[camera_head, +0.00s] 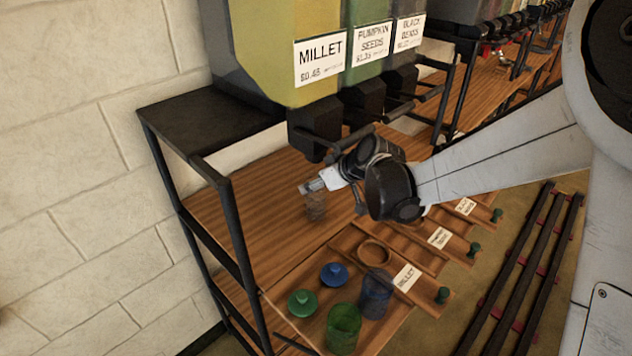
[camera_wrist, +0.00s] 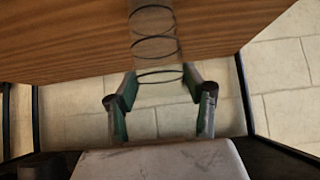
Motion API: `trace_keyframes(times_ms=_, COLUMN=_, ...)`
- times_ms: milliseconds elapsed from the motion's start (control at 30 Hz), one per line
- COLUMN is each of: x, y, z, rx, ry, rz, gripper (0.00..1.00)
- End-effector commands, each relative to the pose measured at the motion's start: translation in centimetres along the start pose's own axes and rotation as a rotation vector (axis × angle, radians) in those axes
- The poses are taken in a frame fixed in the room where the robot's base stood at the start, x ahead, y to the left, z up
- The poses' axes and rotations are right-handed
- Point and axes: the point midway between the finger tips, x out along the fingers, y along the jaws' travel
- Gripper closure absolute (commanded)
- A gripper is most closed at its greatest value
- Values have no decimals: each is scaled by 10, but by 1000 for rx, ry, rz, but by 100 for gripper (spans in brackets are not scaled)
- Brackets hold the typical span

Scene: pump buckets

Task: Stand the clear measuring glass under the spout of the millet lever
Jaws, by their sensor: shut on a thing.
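The clear measuring glass (camera_head: 316,207) is upright, or nearly so, over the upper wooden shelf, below and close to the spout of the millet dispenser. My gripper (camera_head: 314,186) is shut on the glass near its top. In the wrist view the glass shows as a see-through tube with dark rings (camera_wrist: 153,47), in front of my green-padded fingers (camera_wrist: 158,88). The millet bin (camera_head: 270,50) has a black spout with a lever (camera_head: 312,143) at its foot, above and near my gripper. I cannot tell whether the glass base touches the shelf.
On the lower board stand a green cup (camera_head: 343,328) and a blue cup (camera_head: 376,293), with a blue lid (camera_head: 333,274) and a green lid (camera_head: 301,303). A wooden ring (camera_head: 374,252) lies near the millet card (camera_head: 407,277). A black frame post (camera_head: 238,235) stands left of the shelf.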

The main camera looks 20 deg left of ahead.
Motion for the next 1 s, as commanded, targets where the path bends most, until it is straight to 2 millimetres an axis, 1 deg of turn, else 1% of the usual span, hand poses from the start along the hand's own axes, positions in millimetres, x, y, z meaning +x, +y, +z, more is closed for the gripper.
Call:
trace_keyframes(times_ms=233, x=3, y=0, z=3, rx=0, ry=0, rz=0, gripper=100)
trace_keyframes(times_ms=267, x=2, y=0, z=3, rx=0, ry=0, rz=0, gripper=52)
trace_keyframes(times_ms=300, x=2, y=0, z=3, rx=0, ry=0, rz=0, gripper=46)
trace_keyframes(times_ms=400, x=2, y=0, z=2, rx=0, ry=0, rz=0, gripper=35)
trace_keyframes(times_ms=767, x=-1, y=0, z=-1, rx=0, ry=0, rz=0, gripper=35)
trace_keyframes(times_ms=867, x=-11, y=0, z=0, rx=2, ry=0, rz=0, gripper=35)
trace_keyframes(times_ms=1000, x=-32, y=0, z=0, rx=2, ry=0, rz=0, gripper=35)
